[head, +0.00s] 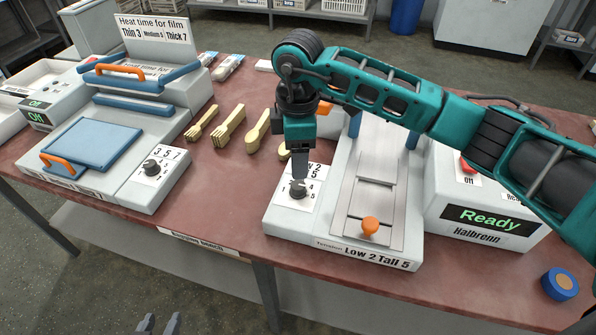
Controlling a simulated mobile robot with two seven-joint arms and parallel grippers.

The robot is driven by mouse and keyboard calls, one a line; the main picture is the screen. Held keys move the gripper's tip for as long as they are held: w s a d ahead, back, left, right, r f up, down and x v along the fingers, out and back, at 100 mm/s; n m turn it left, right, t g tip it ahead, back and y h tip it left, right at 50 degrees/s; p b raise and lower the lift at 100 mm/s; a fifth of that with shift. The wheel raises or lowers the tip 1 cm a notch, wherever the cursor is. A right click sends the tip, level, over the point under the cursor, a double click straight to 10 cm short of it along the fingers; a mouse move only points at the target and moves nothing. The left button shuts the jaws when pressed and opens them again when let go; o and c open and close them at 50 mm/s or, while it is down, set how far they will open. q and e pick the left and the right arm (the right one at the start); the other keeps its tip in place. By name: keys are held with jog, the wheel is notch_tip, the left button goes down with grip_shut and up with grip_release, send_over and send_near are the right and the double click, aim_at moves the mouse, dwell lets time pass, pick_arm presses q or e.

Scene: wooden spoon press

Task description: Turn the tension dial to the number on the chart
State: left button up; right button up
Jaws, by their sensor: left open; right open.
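The black tension dial (298,192) sits on a white numbered plate (311,201) at the left of the grey press (283,227). Some of its numbers are covered. The press's front label (375,258) reads "Tension Low 2 Tall 5". My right gripper (300,179) points down directly over the dial, its fingertips at or just above it. I cannot tell whether they touch it, and the gap between its fingers is not clear from this side. My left gripper (158,324) is open and empty, low at the bottom edge, in front of the table.
Another dial (151,167) is on the blue-lidded machine (95,145) at left, under a film heat-time chart (157,32). Wooden utensils (229,127) lie between the machines. A box (488,218) with a "Ready" display and a blue tape roll (559,284) are at right.

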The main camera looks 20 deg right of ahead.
notch_tip(320, 180, up, 6)
jog(key=shift+f, duration=0.2)
dwell(0.4)
